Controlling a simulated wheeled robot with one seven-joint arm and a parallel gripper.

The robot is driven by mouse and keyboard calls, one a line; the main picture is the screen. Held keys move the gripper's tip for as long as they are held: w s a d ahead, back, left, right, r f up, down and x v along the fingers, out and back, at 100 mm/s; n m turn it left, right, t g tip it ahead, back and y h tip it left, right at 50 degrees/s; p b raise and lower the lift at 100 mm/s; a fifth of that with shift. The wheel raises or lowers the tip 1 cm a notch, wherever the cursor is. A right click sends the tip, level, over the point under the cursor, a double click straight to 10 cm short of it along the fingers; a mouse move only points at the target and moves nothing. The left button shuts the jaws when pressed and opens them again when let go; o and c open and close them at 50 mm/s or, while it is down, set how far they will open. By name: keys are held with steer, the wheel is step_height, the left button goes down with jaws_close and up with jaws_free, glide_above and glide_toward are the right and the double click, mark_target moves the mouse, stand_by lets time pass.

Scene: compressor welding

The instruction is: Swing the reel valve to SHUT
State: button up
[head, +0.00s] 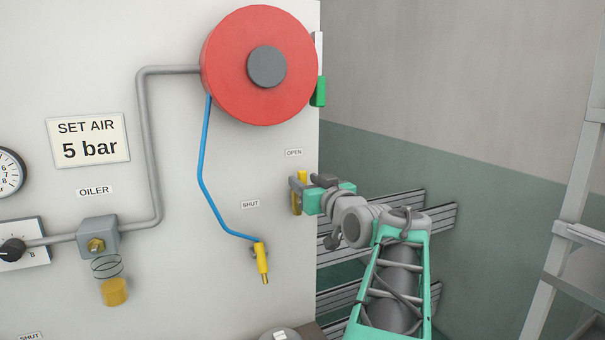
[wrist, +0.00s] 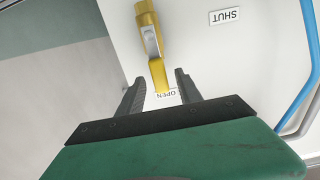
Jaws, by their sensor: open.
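The reel valve's yellow lever (head: 298,203) is on the white panel near its right edge. It stands about upright, its end toward the OPEN label (head: 294,153); the SHUT label (head: 250,204) is to its left. In the wrist view the lever (wrist: 158,74) has a grey hub, and its end reaches the OPEN label (wrist: 172,94). The SHUT label (wrist: 226,16) is off to the right there. My gripper (head: 299,185) is at the lever. In the wrist view my gripper (wrist: 158,86) is open, one finger on each side of the lever's end, with gaps visible.
A red hose reel (head: 230,65) is above, with a blue hose (head: 204,165) ending in a yellow nozzle (head: 262,262) at lower left. An oiler (head: 98,238) and grey pipe (head: 147,130) are further left. Slotted rails (head: 440,218) are behind my arm.

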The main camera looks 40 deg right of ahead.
steer(key=shift+x, duration=1.2)
jaws_close()
stand_by(0.5)
